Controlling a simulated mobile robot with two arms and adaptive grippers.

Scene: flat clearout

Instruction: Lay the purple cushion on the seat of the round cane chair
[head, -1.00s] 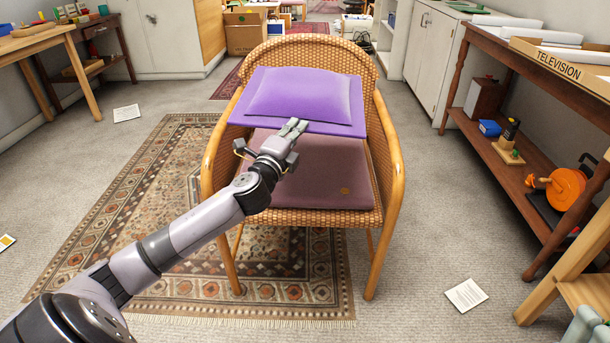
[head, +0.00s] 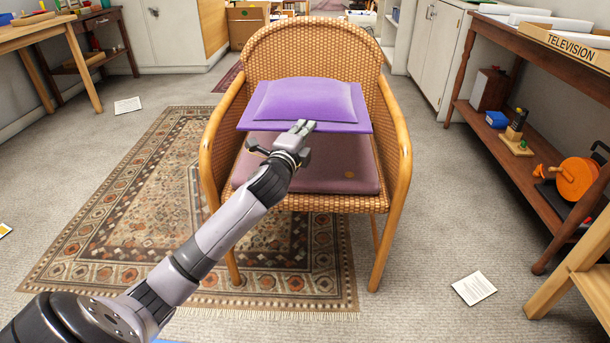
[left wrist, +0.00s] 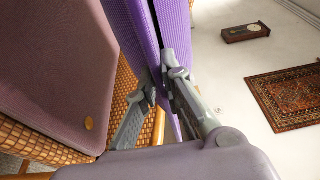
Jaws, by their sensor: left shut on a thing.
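The purple cushion (head: 305,101) is held above the seat of the round cane chair (head: 312,48), between its armrests and in front of its backrest. A mauve seat pad (head: 330,177) with a small orange spot lies on the seat below it. My left gripper (head: 303,127) is shut on the cushion's near edge. In the left wrist view the cushion (left wrist: 145,40) stands between the gripper's fingers (left wrist: 158,112), with the mauve pad (left wrist: 50,70) to the left. The cushion looks clear of the pad. My right gripper is not in view.
A patterned rug (head: 130,210) lies under and left of the chair. A wooden shelf unit (head: 490,130) with a television box (head: 570,50) stands on the right. Papers (head: 474,289) lie on the floor. A wooden table (head: 35,40) stands at the far left.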

